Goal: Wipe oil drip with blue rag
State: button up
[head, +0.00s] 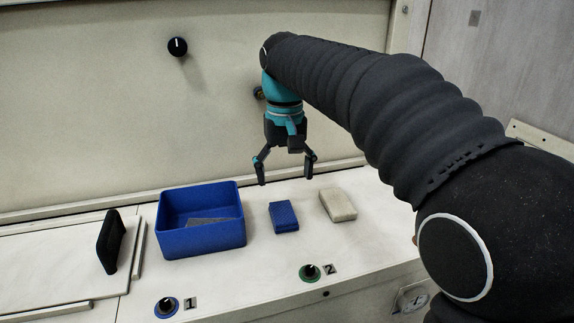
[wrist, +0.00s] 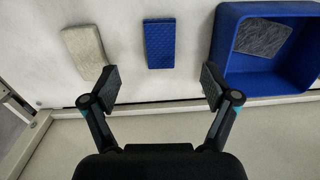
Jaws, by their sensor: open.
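The blue rag (head: 284,216) is a small folded blue block lying on the pale counter, between a blue bin and a cream block. It also shows in the wrist view (wrist: 158,44), near the top middle. My gripper (head: 287,172) hangs above and behind the rag, pointing down, with its fingers spread and nothing between them. In the wrist view my gripper's fingertips (wrist: 158,84) are wide apart, and the rag lies beyond them. I cannot make out an oil drip in either view.
The open blue bin (head: 203,247) stands left of the rag with a grey pad (wrist: 262,38) inside. The cream block (head: 338,204) lies right of the rag. A black upright handle (head: 110,241) stands at the left. Numbered knobs (head: 167,307) line the front edge.

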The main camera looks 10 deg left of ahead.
aim_at(285, 218)
notch_tip(285, 218, down, 11)
jog(key=shift+f+b, duration=0.2)
jog(key=shift+b, duration=0.6)
jog(key=c, duration=1.2)
jog(key=o, duration=0.8)
jog(key=shift+r+p, duration=0.25)
jog(key=shift+p, duration=0.2)
jog(key=c, duration=0.9)
jog(key=shift+r, duration=0.1)
jog(key=shift+c, duration=0.2)
